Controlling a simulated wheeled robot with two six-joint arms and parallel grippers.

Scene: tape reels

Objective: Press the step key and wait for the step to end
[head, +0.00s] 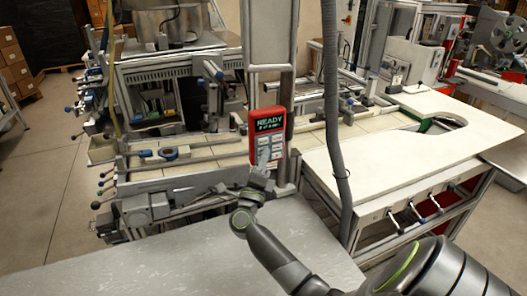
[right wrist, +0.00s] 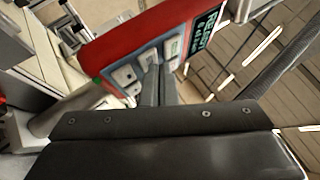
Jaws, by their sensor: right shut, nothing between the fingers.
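A red control box (head: 252,125) is mounted on a grey post in the middle of the head view. Its dark screen (head: 269,123) reads "READY" with a smaller line below that I cannot read surely. In the right wrist view the red box (right wrist: 118,42) is tilted, with its screen (right wrist: 205,30) at upper right and several pale keys (right wrist: 125,75) below it. My right gripper (head: 264,155) is shut and empty, its fingertips (right wrist: 155,70) at the keys. They hide part of the keypad; I cannot tell whether they touch or which key is the step key. My left gripper is not in view.
A grey hose (head: 333,110) hangs to the right of the box. A white-topped bench (head: 400,165) stands at right, and a grey tabletop (head: 190,250) lies in front.

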